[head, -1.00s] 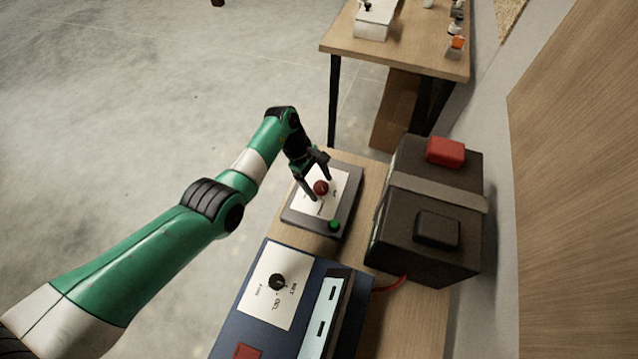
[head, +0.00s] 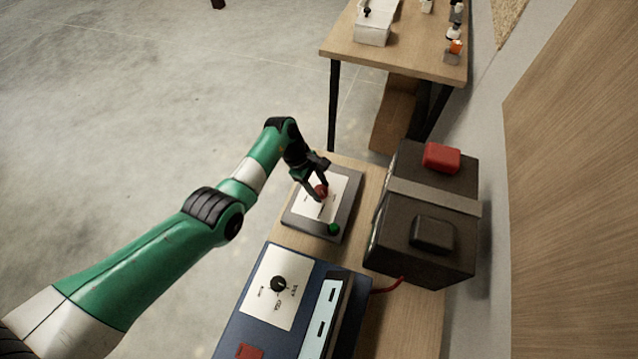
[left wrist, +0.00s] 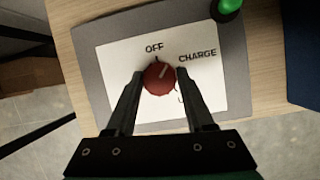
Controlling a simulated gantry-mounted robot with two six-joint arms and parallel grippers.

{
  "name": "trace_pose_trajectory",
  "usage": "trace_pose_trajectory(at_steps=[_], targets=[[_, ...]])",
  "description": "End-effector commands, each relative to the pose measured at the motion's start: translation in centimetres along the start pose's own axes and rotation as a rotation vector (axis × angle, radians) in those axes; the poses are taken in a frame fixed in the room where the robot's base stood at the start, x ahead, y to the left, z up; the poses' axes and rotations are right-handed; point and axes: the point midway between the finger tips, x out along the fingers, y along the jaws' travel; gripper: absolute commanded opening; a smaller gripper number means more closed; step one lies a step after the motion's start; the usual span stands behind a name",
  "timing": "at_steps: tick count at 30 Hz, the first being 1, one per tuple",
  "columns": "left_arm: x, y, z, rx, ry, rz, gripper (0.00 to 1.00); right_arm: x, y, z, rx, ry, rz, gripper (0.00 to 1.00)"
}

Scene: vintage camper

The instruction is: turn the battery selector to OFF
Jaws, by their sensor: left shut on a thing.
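The battery selector is a red round knob (left wrist: 158,79) on a white plate (left wrist: 112,62) set in a grey panel (left wrist: 88,45). The plate reads OFF above the knob and CHARGE at its upper right; a further label below is mostly hidden. A pale pointer line on the knob slants up and right, between OFF and CHARGE. My left gripper (left wrist: 160,75) is shut on the knob, one finger on each side. In the head view the knob (head: 321,191) sits between the fingers of my left gripper (head: 319,186). My right gripper is not in view.
A green button or lamp (head: 334,229) stands at the panel's near corner. A dark battery box (head: 395,240) with a strap and red cap is to the right. A blue unit with a black knob (head: 278,283) is nearer. A second wooden table (head: 345,44) stands behind.

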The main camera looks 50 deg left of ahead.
Motion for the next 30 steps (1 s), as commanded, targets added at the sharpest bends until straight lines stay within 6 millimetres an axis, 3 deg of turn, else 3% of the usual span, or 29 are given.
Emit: trace_pose_trajectory(at_steps=[3,15,30], targets=[[-0.7,-0.1,0.3,-0.07,0.005,0.027,0.0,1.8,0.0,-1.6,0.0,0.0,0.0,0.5],[-0.6,-0.2,0.4,-0.384,0.029,0.158,0.0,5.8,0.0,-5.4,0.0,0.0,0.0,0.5],[-0.1,-0.2,0.3,-0.637,0.046,0.265,0.0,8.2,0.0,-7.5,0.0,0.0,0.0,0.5]])
